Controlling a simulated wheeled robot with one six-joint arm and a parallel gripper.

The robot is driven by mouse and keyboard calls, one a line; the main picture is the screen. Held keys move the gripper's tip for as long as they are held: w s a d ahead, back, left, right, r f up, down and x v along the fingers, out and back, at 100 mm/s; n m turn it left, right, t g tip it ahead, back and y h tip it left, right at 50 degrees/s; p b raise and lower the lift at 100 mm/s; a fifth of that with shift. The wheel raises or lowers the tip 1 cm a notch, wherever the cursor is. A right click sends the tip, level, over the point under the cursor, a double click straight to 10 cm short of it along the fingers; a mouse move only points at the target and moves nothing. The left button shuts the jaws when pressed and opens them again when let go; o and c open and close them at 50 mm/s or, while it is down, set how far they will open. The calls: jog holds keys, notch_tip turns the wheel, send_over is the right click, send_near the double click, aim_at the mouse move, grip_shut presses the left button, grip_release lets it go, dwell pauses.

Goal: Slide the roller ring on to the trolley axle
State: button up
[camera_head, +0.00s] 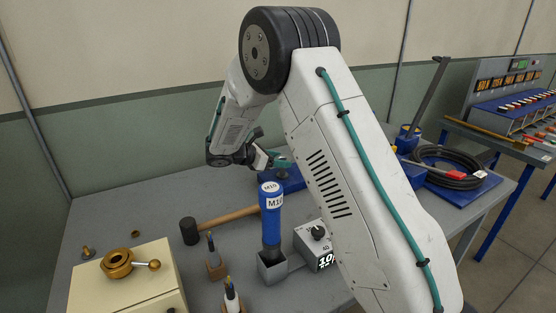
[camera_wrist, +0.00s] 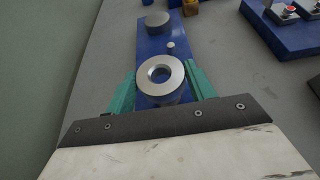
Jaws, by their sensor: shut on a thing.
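In the wrist view my gripper (camera_wrist: 160,88) has its two green fingers on either side of a silver roller ring (camera_wrist: 174,67), shut on it. The ring's flat face and its round hole face the camera. Below the ring is a blue plate (camera_wrist: 153,46). On it stand a wide grey round piece (camera_wrist: 157,20) and a thin short pin (camera_wrist: 170,47). I cannot tell which part is the trolley axle, or whether the ring touches anything below. In the head view my gripper (camera_head: 281,162) is over the blue plate (camera_head: 290,184), partly behind my arm; the ring is not clear there.
A blue M10 tool (camera_head: 271,220) stands upright in a grey holder. A mallet (camera_head: 190,231) lies behind it. A grey dial box (camera_head: 313,247) stands to the right. A cream box with a brass fitting (camera_head: 117,263) is at left. A coiled black cable (camera_head: 447,165) lies right.

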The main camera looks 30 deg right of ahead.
aim_at(278, 176)
jog(key=shift+f, duration=2.1)
jog(key=o, duration=1.3)
jog(key=v, duration=0.7)
jog(key=shift+a+r, duration=0.15)
jog(key=shift+a, duration=0.25)
jog(key=s+d+r+m+g+y, duration=0.1)
jog(key=s+r+m+y, duration=0.25)
jog(key=s+r, duration=0.5)
jog(key=s+d+r+m+g+y, duration=0.15)
jog(key=s+r+m, duration=0.4)
jog(key=s, duration=0.55)
jog(key=s+a+m+t+y, duration=0.2)
jog(key=s+a+m+y, duration=0.1)
jog(key=s, duration=0.8)
jog(key=s+a+r+m+t+y, duration=0.1)
jog(key=s+a+m+y, duration=0.3)
jog(key=s, duration=0.7)
jog(key=shift+s+a+m+t+y, duration=0.3)
jog(key=shift+s+m+t+y, duration=0.15)
jog(key=shift+m+y, duration=0.4)
